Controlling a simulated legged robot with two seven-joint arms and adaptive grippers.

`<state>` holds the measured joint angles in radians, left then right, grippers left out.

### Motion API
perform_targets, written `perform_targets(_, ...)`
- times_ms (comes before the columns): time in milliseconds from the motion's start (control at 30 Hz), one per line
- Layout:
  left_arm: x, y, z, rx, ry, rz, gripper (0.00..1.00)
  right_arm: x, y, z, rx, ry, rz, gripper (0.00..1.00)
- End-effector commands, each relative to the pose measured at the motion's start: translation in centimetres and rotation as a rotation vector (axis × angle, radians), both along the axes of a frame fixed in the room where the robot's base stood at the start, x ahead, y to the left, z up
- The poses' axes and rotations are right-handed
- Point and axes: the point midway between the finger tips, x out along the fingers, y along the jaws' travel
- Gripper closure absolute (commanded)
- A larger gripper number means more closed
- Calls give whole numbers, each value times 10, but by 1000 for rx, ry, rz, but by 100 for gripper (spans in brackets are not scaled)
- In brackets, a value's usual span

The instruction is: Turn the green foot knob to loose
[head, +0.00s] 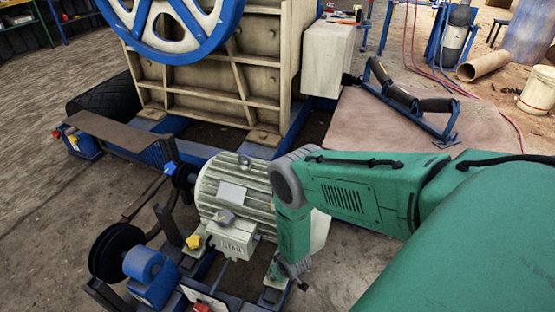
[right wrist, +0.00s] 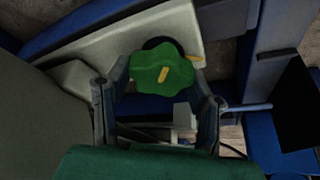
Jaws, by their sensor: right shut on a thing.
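The green foot knob (right wrist: 162,70) is lobed and has a short yellow bar on its top. It sits on a pale motor foot plate (right wrist: 150,35) in the right wrist view. A yellow mark shows on the plate just right of the knob. The bar on the knob is tilted and does not line up with that mark. My right gripper (right wrist: 158,82) is shut on the knob, one finger on each side. In the head view my right gripper (head: 288,272) reaches down beside the motor (head: 236,190), and the knob is mostly hidden there. My left gripper is not in view.
A yellow knob (head: 193,241) and a red knob (head: 202,307) are near the motor. A belt pulley (head: 117,252) stands at the lower left. The jaw crusher (head: 205,75) with its blue-rimmed flywheel stands behind. Open floor lies right of the motor.

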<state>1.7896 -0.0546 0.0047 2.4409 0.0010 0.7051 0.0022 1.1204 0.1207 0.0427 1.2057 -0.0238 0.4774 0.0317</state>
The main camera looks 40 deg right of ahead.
Motion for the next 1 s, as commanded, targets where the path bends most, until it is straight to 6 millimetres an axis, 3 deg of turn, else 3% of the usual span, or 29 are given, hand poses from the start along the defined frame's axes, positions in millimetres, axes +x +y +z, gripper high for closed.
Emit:
perform_targets(200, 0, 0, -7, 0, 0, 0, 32, 0, -1, -1, 0, 0, 131, 82)
perform_targets(533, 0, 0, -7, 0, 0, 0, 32, -1, -1, 0, 1, 1, 143, 82)
perform_targets(567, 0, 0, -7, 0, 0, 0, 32, -1, -1, 0, 1, 1, 143, 42)
perform_targets(600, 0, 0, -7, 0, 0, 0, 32, -1, -1, 0, 0, 1, 142, 32)
perform_targets(1000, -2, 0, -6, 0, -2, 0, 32, -2, 0, 3, 1, 2, 142, 32)
